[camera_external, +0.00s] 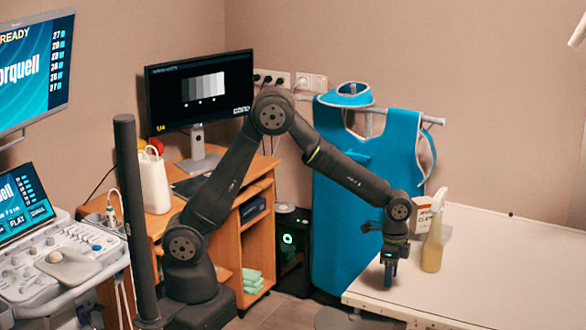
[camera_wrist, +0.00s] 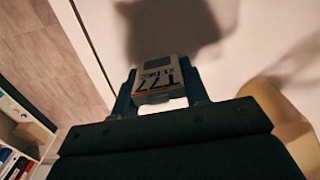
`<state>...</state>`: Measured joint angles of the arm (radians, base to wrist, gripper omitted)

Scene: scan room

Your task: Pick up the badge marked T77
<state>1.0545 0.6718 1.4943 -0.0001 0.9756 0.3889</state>
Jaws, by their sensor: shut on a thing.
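The badge (camera_wrist: 159,80) marked T77 is a small pale piece with dark print and a thin reddish line. It sits between the two fingers of my gripper (camera_wrist: 160,92) in the wrist view, and its print appears upside down there. My gripper (camera_external: 389,272) is shut on it and points down at the near left edge of the white table (camera_external: 500,262). The badge itself is too small to make out in the external view. The wrist view shows a dark shadow on the pale table beyond the badge.
A spray bottle (camera_external: 432,247) with yellowish liquid stands on the table just right of my gripper; its yellowish body (camera_wrist: 275,110) shows close by in the wrist view. A white box (camera_external: 422,217) stands behind it. A blue apron (camera_external: 350,220) hangs behind. The table's right side is clear.

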